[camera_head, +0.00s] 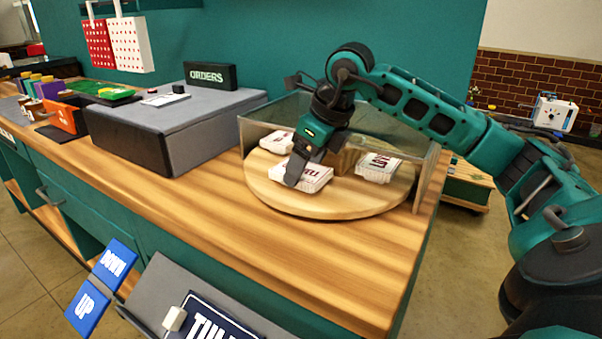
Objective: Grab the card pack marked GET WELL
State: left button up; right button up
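A round wooden turntable (268,199) stands on the counter inside a clear-walled enclosure. It carries white card packs with dark red print: a front pack (317,180), a right pack (377,166) and a back left pack (274,143). The print is partly covered or too small to read, so I cannot tell which pack is marked GET WELL. My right gripper (298,172) points down at the front pack and overlaps it in the picture. I cannot tell whether its fingers touch or hold the pack. My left gripper is out of view.
A clear panel (425,178) stands right of the turntable. A grey block (170,120) with an ORDERS sign (210,75) is at left. UP (86,308) and DOWN (115,263) plates and a small white lever (174,319) are in front. The counter's front (230,235) is clear.

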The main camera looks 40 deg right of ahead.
jog(key=c, duration=0.5)
jog(key=shift+r, duration=0.15)
